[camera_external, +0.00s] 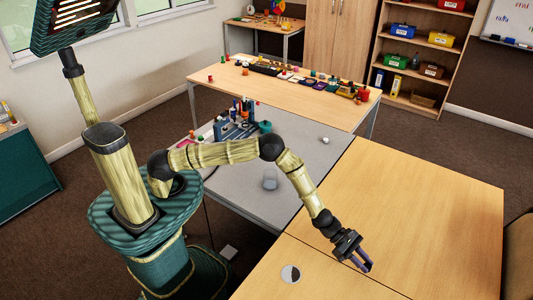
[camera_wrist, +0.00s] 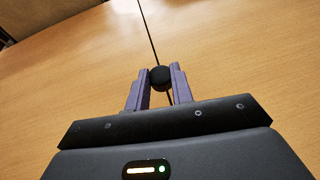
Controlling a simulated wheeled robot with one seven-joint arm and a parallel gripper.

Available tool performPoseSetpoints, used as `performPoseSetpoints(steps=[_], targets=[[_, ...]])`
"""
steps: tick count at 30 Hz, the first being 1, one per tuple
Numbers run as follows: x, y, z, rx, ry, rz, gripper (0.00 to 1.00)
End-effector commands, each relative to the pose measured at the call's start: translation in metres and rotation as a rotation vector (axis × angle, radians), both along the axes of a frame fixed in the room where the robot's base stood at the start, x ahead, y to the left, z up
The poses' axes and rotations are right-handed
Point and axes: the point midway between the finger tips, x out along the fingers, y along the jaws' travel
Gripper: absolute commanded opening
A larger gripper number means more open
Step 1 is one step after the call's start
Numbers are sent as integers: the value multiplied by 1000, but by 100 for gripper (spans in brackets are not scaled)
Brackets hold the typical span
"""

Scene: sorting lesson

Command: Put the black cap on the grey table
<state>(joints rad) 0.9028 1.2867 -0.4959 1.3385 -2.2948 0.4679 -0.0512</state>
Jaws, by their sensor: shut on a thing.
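My gripper (camera_external: 364,266) is low over the wooden tables at the front right. In the wrist view my gripper (camera_wrist: 160,82) has its two purple fingers shut on a small round black cap (camera_wrist: 160,77). The grey table (camera_external: 310,180) stands left of and behind my gripper, beside the wooden tables.
On the grey table are a holder with bottles and tools (camera_external: 237,125), a clear cup (camera_external: 270,180) and a small white item (camera_external: 325,140). A round black-and-white disc (camera_external: 290,274) lies on the front wooden table. The grey table's right part has free room.

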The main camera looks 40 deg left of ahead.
Motion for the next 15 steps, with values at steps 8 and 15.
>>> performPoseSetpoints(steps=[8,15], targets=[[0,0,-34,1,0,-1,2],[0,0,-36,1,-1,0,2]])
